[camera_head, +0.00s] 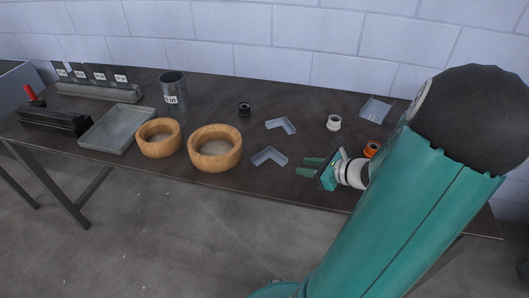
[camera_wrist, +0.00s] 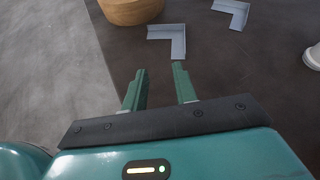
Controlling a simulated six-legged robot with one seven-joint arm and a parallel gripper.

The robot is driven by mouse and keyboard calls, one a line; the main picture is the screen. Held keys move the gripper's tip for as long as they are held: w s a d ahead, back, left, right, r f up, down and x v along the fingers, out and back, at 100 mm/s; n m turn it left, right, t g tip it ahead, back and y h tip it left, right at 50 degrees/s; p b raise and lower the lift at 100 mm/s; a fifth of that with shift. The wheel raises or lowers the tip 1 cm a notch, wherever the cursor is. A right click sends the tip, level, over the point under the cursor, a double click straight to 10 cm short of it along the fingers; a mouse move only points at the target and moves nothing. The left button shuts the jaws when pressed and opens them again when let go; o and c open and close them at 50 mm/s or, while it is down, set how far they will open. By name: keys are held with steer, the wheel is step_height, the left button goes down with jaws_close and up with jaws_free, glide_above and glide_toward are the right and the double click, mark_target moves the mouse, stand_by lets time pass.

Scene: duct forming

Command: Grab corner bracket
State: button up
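Two L-shaped grey metal corner brackets lie flat on the dark table. The nearer bracket (camera_head: 270,157) is right of the larger wooden ring; it also shows in the wrist view (camera_wrist: 174,36). The farther bracket (camera_head: 283,125) lies behind it and shows in the wrist view (camera_wrist: 236,11). My gripper (camera_head: 308,167) is open and empty, just right of the nearer bracket. In the wrist view its fingers (camera_wrist: 160,80) point toward the nearer bracket, and the right fingertip lies close below its lower leg. I cannot tell whether they touch.
Wooden bowls (camera_head: 217,165) stand left of the nearer bracket. A black ring (camera_head: 244,108), a white fitting (camera_head: 334,122) and an orange fitting (camera_head: 372,148) stand around the brackets. A grey tray (camera_head: 90,139) and metal can (camera_head: 173,80) are farther left. The table's front edge runs close below my gripper.

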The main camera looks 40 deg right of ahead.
steer(key=d, duration=0.1)
steer(key=s+d+m+h, duration=0.1)
steer(key=d+m+t, duration=0.1)
steer(key=shift+s+d+f, duration=0.15)
steer(key=shift+s+f, duration=0.1)
steer(key=shift+f, duration=0.05)
steer(key=shift+d+f+m+h, duration=0.1)
steer(key=shift+d+m+h, duration=0.05)
steer(key=shift+m+h, duration=0.2)
steer(key=x, duration=0.8)
steer(key=shift+w, duration=0.1)
steer(key=shift+x, duration=2.7)
jaws_close()
